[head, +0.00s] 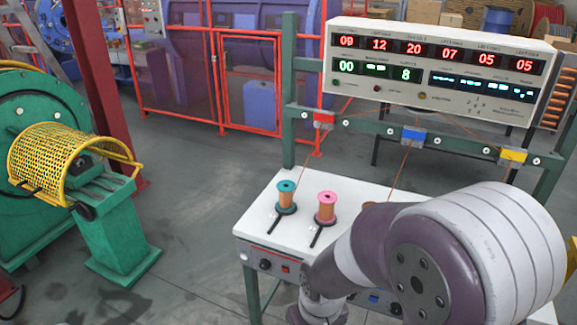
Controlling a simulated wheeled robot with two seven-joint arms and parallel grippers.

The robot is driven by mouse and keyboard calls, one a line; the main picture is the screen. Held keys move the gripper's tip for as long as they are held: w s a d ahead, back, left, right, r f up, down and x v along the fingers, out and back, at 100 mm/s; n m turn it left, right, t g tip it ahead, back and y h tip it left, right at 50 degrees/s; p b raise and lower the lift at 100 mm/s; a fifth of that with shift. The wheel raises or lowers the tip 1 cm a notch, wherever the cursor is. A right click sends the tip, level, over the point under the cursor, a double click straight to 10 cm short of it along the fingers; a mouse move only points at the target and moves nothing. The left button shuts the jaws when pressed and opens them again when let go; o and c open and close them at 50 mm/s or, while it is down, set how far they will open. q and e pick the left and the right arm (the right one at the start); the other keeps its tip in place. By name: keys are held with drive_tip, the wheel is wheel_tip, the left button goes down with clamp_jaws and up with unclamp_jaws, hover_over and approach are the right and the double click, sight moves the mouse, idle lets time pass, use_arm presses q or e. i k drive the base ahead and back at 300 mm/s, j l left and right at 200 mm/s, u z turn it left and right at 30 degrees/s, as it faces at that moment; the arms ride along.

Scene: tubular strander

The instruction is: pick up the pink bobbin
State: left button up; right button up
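The pink bobbin (326,207) stands upright on the white table (262,214), wound with copper-coloured wire, with a black handle-like piece at its base. A teal bobbin (286,196) stands just left of it, also upright with copper wire. A part of another copper-coloured item (370,204) shows right of the pink bobbin, mostly hidden behind my arm. My arm, white and dark purple, fills the lower right and covers the right part of the table. Neither of my grippers can be made out in the head view.
A display box (440,68) with red and green digits stands above a green frame (288,120) with red, blue and yellow clips behind the table. A green machine with a yellow mesh guard (60,160) stands left. Grey floor (195,200) between is clear.

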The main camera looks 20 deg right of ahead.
sight(327, 206)
drive_tip(key=z, duration=1)
